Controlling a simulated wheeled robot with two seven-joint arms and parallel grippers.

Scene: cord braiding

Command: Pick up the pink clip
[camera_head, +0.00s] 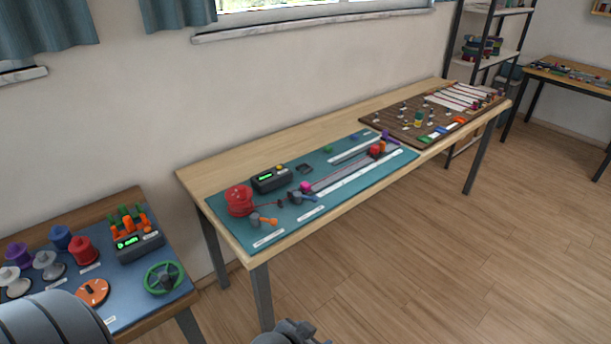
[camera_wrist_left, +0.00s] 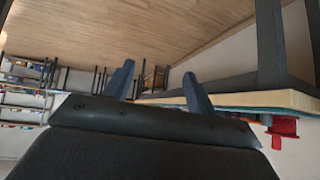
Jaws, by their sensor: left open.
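A small pink piece (camera_head: 306,186), which looks like the pink clip, lies on the teal mat (camera_head: 225,222) of the long middle table, between the red spool and the grey track. It is too small to make out its shape. My left gripper (camera_wrist_left: 159,72) shows in the left wrist view with its two dark fingers apart and nothing between them. It is clear of the table, and the pink piece cannot be made out in that view. My right gripper is not clearly in view.
A red spool (camera_head: 240,201), a black device with a green display (camera_head: 272,180) and orange and blue pieces surround the pink piece. A brown board (camera_head: 400,121) lies farther right. A second table with spools (camera_head: 82,250) stands at left. The floor is clear at right.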

